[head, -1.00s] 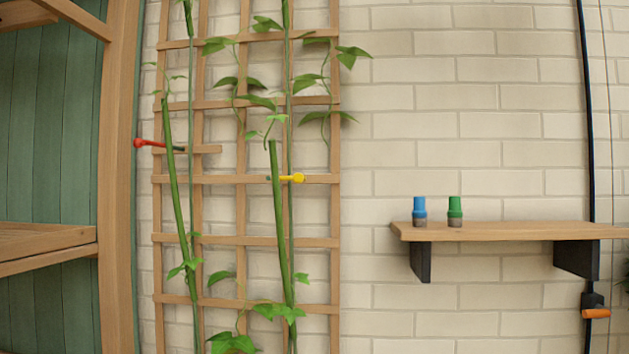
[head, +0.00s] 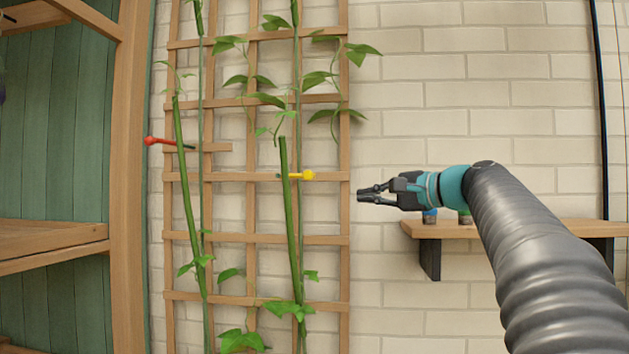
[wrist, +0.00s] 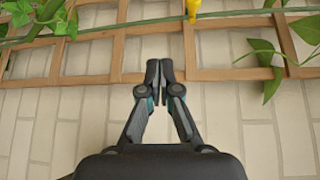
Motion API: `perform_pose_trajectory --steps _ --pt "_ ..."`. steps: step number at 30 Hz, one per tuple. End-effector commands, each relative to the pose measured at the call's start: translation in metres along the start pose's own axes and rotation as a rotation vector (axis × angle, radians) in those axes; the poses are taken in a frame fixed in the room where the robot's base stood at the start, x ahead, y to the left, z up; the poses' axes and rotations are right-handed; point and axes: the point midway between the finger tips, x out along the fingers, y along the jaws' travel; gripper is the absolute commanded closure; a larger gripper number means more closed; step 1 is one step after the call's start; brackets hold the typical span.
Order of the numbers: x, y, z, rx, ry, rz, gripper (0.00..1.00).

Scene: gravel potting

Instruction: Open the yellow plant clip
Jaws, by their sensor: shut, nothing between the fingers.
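The yellow plant clip (head: 307,175) sits on the trellis at the right-hand plant stem (head: 290,220), with its knob pointing right. In the wrist view the yellow clip (wrist: 193,8) is at the top edge, partly cut off. My gripper (head: 361,194) is shut and empty, to the right of the clip and slightly lower, apart from it. In the wrist view my gripper (wrist: 159,66) points toward the trellis, with its fingertips together below the clip. Whether the clip's jaw is open or closed is too small to tell.
The wooden trellis (head: 250,240) stands against a brick wall. A red clip (head: 152,141) is on its left side. Leaves hang near the trellis's right edge.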

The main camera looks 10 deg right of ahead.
Motion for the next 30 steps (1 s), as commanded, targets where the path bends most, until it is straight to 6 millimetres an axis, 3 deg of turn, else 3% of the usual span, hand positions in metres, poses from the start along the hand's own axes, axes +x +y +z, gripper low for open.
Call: perform_pose_trajectory --steps 1,6,19,23,30 --pt "-0.004 -0.010 -0.010 0.013 -0.006 -0.036 1.00" --pt "-0.011 -0.030 -0.021 0.037 -0.030 -0.104 1.00" --pt "-0.009 -0.033 -0.022 0.038 -0.033 -0.111 1.00" --pt "0.002 -0.035 -0.021 0.039 -0.035 -0.111 1.00" --pt "0.044 -0.040 -0.019 0.038 -0.036 -0.110 1.00"
